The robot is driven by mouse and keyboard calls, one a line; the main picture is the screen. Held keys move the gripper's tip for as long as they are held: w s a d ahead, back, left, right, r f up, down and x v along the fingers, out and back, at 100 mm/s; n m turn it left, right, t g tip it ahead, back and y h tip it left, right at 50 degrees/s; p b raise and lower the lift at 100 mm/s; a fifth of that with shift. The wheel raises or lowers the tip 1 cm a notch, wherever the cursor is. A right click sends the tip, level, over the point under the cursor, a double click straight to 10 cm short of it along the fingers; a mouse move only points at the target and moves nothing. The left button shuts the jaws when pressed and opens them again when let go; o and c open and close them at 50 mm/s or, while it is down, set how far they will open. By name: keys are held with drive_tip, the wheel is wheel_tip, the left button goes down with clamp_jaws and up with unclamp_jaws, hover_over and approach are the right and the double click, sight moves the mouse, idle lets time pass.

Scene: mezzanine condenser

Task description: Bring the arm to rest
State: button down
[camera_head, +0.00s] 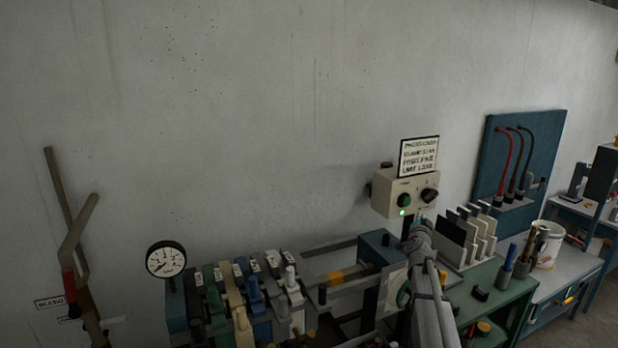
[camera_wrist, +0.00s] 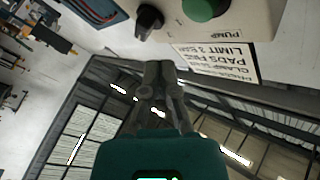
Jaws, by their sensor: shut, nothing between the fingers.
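My arm (camera_head: 428,280) rises from the bottom of the head view, right of centre. My gripper (camera_head: 419,222) is at its upper end, just below a beige control box (camera_head: 384,199) on the wall. In the wrist view the fingers of my gripper (camera_wrist: 162,68) are together with nothing between them. The box carries a green button (camera_head: 404,200), a black knob (camera_head: 429,195) and a small lit green lamp (camera_head: 402,213). In the wrist view the green button (camera_wrist: 203,8) and black knob (camera_wrist: 148,20) lie beyond the fingertips. I cannot tell the exact gap to the box.
A plate-clamp stack (camera_head: 235,300) with a gauge (camera_head: 166,259) stands at lower left. Upright plates in a rack (camera_head: 470,237), tool cups (camera_head: 508,256) and a white bucket (camera_head: 547,246) stand right of my arm. The upper left wall (camera_head: 220,120) is clear.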

drive_tip(key=s+a+f+n+g+y+b, duration=0.35)
drive_tip(key=s+a+f+n+y, duration=0.2)
drive_tip(key=a+f, duration=0.45)
drive_tip(key=s+a+f+n+g+y+b, duration=0.2)
drive_tip(key=s+a+f+n+g+y, duration=0.2)
drive_tip(key=s+a+f, duration=0.55)
drive_tip(key=s+a+f+n+g+h+b, duration=0.1)
drive_tip(key=s+f+g, duration=0.4)
drive_tip(key=s, duration=0.6)
drive_tip(key=s+a+f+n+g+h+b, duration=0.1)
drive_tip(key=s+a+f+g+b, duration=0.2)
drive_tip(key=s, duration=0.9)
drive_tip(key=a+f+g, duration=0.2)
drive_tip(key=a+f, duration=0.1)
drive_tip(key=shift+s+a+f, duration=0.25)
drive_tip(key=shift+s, duration=0.05)
